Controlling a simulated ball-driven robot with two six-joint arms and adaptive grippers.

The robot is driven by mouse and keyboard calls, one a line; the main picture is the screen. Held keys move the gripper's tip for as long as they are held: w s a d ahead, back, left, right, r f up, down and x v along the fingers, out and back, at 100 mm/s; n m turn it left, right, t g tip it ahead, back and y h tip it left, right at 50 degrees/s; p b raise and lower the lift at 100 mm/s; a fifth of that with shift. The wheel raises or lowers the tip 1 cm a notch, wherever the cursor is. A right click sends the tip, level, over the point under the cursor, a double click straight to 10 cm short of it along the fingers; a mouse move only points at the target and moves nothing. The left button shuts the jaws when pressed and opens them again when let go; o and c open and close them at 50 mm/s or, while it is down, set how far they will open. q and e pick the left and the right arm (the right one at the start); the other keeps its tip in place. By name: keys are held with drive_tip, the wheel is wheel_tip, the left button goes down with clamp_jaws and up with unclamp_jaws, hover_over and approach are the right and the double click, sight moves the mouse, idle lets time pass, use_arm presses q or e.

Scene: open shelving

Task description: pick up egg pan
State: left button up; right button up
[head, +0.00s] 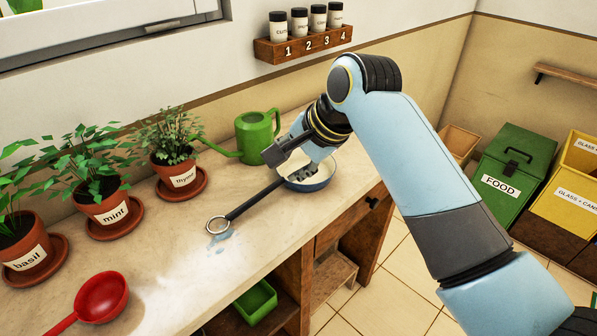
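A small round pan (325,172), blue outside and cream inside, sits on the counter near its right end; I take it as the egg pan. A long dark handle (250,203) with a metal ring at its end runs from beside the pan toward the lower left. My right gripper (297,172) is over the pan's near-left side, where the handle meets it, and hides that part. I cannot tell whether its fingers are closed on the handle or the rim. My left gripper is not in view.
A green watering can (257,136) stands close behind the gripper. Potted thyme (182,180), mint (108,212) and basil (27,258) line the wall. A red ladle-like pan (101,298) lies at the front left. A spice rack (303,45) hangs above. The counter's middle is mostly clear.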

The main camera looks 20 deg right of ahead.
sight(274, 185)
drive_tip(key=x, duration=1)
drive_tip(key=shift+s+d+f+b, duration=0.1)
drive_tip(key=shift+d+f+b, duration=0.1)
drive_tip(key=shift+d+b, duration=0.15)
drive_tip(key=shift+c, duration=0.4)
clamp_jaws()
drive_tip(key=shift+r, duration=0.1)
